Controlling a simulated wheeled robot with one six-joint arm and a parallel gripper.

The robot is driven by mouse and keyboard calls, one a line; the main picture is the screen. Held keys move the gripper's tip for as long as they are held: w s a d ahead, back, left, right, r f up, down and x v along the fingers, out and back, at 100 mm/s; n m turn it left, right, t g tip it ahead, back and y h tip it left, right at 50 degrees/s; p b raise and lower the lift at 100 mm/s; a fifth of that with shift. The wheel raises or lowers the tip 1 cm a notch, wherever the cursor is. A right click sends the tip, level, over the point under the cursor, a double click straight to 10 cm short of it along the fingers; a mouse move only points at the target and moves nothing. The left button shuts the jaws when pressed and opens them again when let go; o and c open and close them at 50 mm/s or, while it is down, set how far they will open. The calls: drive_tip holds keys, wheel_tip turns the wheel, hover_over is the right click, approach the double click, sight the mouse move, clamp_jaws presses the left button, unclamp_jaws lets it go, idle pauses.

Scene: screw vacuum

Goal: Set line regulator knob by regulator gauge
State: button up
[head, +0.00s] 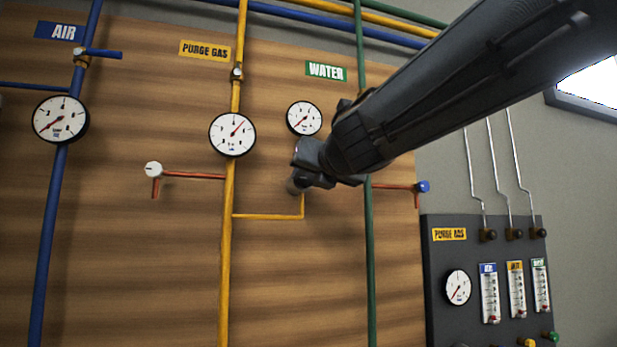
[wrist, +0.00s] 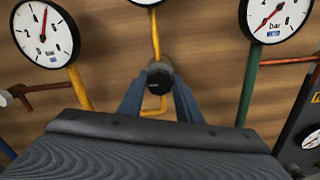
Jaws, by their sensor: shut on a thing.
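My gripper (head: 300,178) is at the end of the short yellow branch pipe (head: 268,216) on the wooden board. In the wrist view its two blue-grey fingers (wrist: 159,92) are either side of the dark round regulator knob (wrist: 159,76) and shut on it. In the head view my gripper mostly hides the knob. The regulator gauge (head: 304,118) is a white dial just above my gripper, its red needle pointing to the lower left. In the wrist view only the bottom edge of this gauge (wrist: 146,3) shows, so its reading is cut off there.
The purge gas gauge (head: 233,134) is left of my gripper, its needle pointing up and right. The air gauge (head: 60,119) is farther left. A grey flowmeter panel (head: 470,250) stands at right.

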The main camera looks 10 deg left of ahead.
drive_tip(key=m+b, duration=0.1)
drive_tip(key=m, duration=0.5)
drive_tip(key=shift+f+m, duration=0.15)
drive_tip(key=shift+m, duration=0.15)
drive_tip(key=m+b, duration=0.1)
drive_tip(key=m, duration=0.5)
drive_tip(key=shift+m, duration=0.3)
idle(0.4)
drive_tip(key=o, duration=1)
drive_tip(key=shift+o, duration=0.2)
drive_tip(key=shift+d, duration=0.1)
